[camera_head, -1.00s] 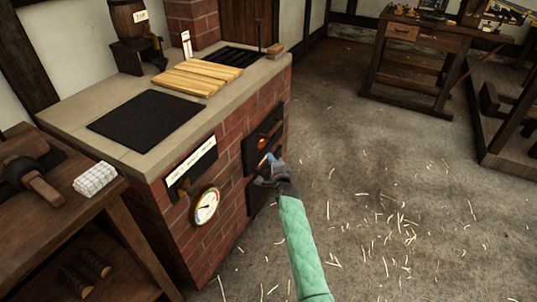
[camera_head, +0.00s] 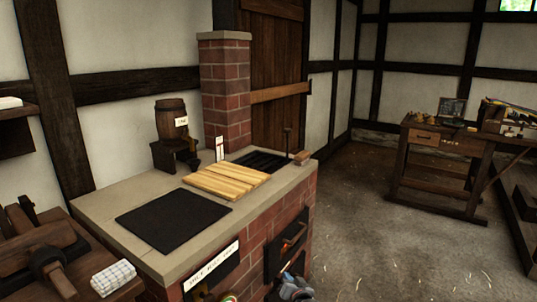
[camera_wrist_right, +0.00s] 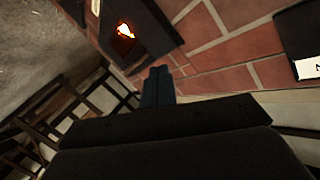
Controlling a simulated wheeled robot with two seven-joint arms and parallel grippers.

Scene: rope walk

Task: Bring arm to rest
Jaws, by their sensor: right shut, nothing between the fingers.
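My right gripper (camera_head: 290,284) shows at the bottom edge of the head view, in front of the brick stove (camera_head: 254,244) and close to its firebox door (camera_head: 287,245). In the right wrist view its fingers (camera_wrist_right: 158,86) are together with nothing between them. The glowing fire opening (camera_wrist_right: 124,32) shows beyond the fingers in that view. Most of my right arm is below the head view. My left gripper is in neither view.
The stove top holds a black plate (camera_head: 172,219), a slatted wooden board (camera_head: 227,180) and a dark grate (camera_head: 262,161). A barrel (camera_head: 171,118) stands behind. A folded cloth (camera_head: 113,277) lies on the left bench. Open floor (camera_head: 385,225) lies to the right, before a wooden table (camera_head: 445,145).

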